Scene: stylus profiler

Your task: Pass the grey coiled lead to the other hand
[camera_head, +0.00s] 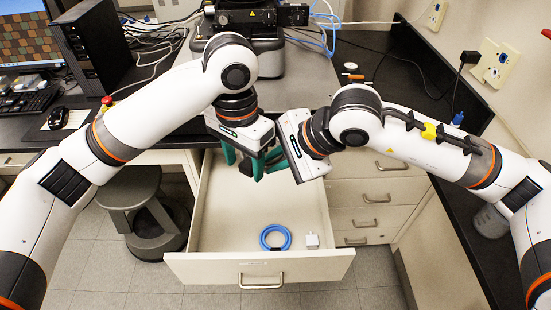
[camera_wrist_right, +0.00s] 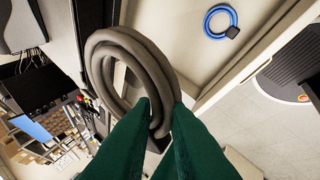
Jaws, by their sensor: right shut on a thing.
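The grey coiled lead (camera_wrist_right: 98,62) is a thick dark-grey ring of several turns, seen large in the right wrist view. My right gripper (camera_wrist_right: 157,112) is shut on the lower part of the coil with its green fingers. In the head view my right gripper (camera_head: 286,150) points left, close beside my left gripper (camera_head: 250,164). The left gripper's green fingers point down and look spread apart. Both are above the open drawer. The lead is mostly hidden behind the grippers in the head view, and I cannot tell whether the left fingers touch it.
An instrument (camera_head: 245,30) stands on the bench behind. A dark stool (camera_head: 130,190) is left of the drawer. The drawer's middle has free room.

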